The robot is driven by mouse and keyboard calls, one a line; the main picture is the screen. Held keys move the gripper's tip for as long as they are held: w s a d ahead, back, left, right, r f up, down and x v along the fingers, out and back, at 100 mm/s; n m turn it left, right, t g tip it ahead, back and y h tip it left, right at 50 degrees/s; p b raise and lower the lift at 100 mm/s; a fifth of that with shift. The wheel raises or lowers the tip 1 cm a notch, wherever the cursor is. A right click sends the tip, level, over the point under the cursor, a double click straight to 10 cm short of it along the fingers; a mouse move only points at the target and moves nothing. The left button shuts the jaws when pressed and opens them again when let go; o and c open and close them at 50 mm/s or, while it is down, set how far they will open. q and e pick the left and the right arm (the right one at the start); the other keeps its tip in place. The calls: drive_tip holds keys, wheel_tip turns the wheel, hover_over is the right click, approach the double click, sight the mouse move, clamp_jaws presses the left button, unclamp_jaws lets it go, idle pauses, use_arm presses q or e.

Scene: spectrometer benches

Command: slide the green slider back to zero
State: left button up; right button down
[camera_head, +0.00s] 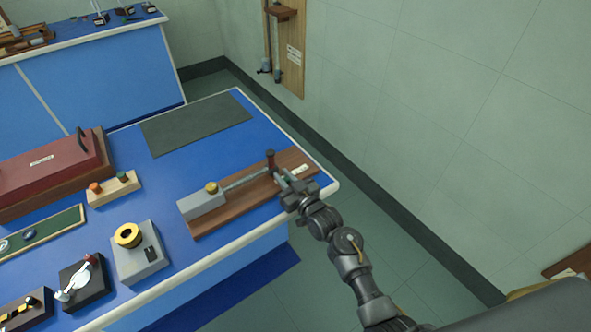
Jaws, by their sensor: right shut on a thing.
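A slide device stands on a wooden board (235,209) at the right end of the blue bench. It has a grey block (202,204) with a brass knob (211,187) at its left end and a metal rail (246,178) running to the right. A dark red post (270,160) stands near the rail's right end. My right gripper (284,179) is at that right end, shut on the green slider (289,177). Only a little green shows between the fingers; the rest is hidden. My left gripper is out of view.
A dark mat (196,124) lies behind the board. A red-brown case (50,172), a block with two knobs (114,189) and a grey box with a yellow ring (139,255) stand to the left. The bench's right edge and the wall (440,120) are close by.

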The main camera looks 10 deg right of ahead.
drive_tip(key=shift+s+a+f, duration=0.1)
drive_tip(key=shift+s+a, duration=0.2)
drive_tip(key=shift+a, duration=0.4)
drive_tip(key=c, duration=1.3)
unclamp_jaws()
drive_tip(key=shift+a, duration=0.15)
drive_tip(key=shift+s+d, duration=0.15)
drive_tip(key=shift+d, duration=0.05)
drive_tip(key=b+v, duration=0.1)
drive_tip(key=v, duration=0.9)
drive_tip(key=shift+s, duration=0.25)
